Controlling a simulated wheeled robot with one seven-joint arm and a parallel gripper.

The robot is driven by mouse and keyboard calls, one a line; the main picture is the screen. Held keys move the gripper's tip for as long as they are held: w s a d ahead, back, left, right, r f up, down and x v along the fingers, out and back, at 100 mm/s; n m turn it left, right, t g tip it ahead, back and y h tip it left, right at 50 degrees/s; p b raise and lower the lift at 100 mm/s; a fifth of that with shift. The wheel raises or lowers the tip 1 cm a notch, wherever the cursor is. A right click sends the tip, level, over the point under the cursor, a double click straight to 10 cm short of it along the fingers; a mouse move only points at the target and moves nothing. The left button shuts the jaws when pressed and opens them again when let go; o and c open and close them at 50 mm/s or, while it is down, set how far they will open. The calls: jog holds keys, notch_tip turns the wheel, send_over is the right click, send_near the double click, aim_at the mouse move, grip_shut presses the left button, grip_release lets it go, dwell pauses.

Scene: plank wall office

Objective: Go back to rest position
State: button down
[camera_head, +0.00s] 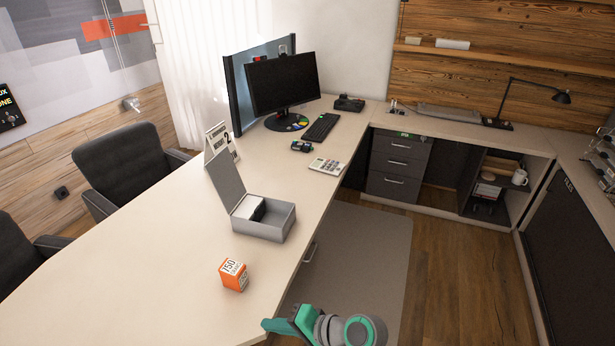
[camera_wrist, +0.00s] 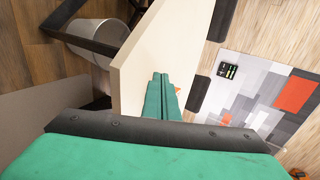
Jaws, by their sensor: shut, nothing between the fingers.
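My gripper (camera_head: 287,325) is at the bottom of the head view, just off the front edge of the desk (camera_head: 150,270). In the wrist view the green fingers of my gripper (camera_wrist: 160,78) are together with nothing between them. The desk edge (camera_wrist: 140,65) runs close beside the fingers in that view. I cannot tell whether they touch it.
An orange and white box (camera_head: 234,274) stands on the desk near the gripper. Behind it is an open grey box (camera_head: 277,222) with its lid up. A calculator (camera_head: 326,166), keyboard (camera_head: 321,127) and monitor (camera_head: 284,84) stand farther back. Floor (camera_head: 455,270) to the right is clear.

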jog(key=s+d+f+m+t+h, duration=0.1)
jog(key=s+d+f+t+h, duration=0.25)
jog(key=s+f, duration=0.35)
jog(key=s+d+f+m+t+h, duration=0.25)
jog(key=s+f+h, duration=0.25)
jog(key=s+f, duration=0.25)
jog(key=s+d+r+n+t+h, duration=0.2)
jog(key=s+r+n+t, duration=0.3)
jog(key=s+r, duration=0.8)
jog(key=s+n, duration=0.2)
jog(key=s, duration=0.1)
jog(key=shift+s+d+r+n+h, duration=0.15)
jog(key=shift+d+r+n+h, duration=0.1)
jog(key=shift+r+n+h, duration=0.15)
jog(key=shift+s, duration=0.1)
